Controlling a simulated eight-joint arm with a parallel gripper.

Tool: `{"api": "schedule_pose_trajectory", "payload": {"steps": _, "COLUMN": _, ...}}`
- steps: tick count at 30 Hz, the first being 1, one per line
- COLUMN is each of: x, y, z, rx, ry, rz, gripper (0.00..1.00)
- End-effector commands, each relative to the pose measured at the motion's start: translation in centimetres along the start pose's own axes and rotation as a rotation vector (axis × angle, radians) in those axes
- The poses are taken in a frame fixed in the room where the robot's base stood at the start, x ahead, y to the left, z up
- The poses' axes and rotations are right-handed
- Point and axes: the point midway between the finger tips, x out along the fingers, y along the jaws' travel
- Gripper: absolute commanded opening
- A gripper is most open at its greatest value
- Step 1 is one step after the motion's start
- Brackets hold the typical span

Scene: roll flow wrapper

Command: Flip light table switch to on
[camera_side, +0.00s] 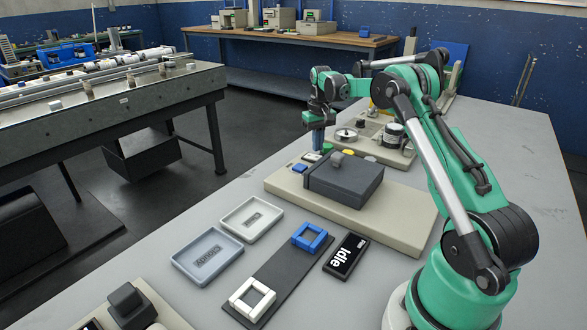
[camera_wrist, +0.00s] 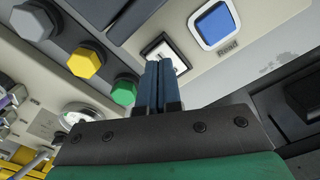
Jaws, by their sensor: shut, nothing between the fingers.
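My gripper (camera_side: 318,148) has blue fingers pressed together, with nothing between them. It points down over the far left edge of the beige panel (camera_side: 400,228) that carries a dark grey box (camera_side: 345,182). In the wrist view the closed fingertips (camera_wrist: 158,68) are at a small white switch (camera_wrist: 165,46) in a dark frame, partly covering it. I cannot tell whether they touch it, or which way the switch is set. A blue button (camera_wrist: 213,22) labelled "Read" is beside the switch; it also shows in the side view (camera_side: 300,169).
Green (camera_wrist: 124,92), yellow (camera_wrist: 84,62) and grey (camera_wrist: 34,20) knobs line the panel near the fingers. Trays (camera_side: 208,254), a black strip with blue and white square frames, and an "Idle" display (camera_side: 346,255) lie in front. A fixture with a gauge (camera_side: 345,135) stands behind.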

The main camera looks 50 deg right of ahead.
Motion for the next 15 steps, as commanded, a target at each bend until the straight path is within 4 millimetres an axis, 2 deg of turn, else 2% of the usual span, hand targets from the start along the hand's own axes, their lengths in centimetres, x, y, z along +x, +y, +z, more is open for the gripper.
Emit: {"api": "schedule_pose_trajectory", "payload": {"steps": 15, "x": 0.81, "y": 0.0, "z": -0.02, "rx": 0.0, "ry": 0.0, "rz": 0.0, "gripper": 0.0}}
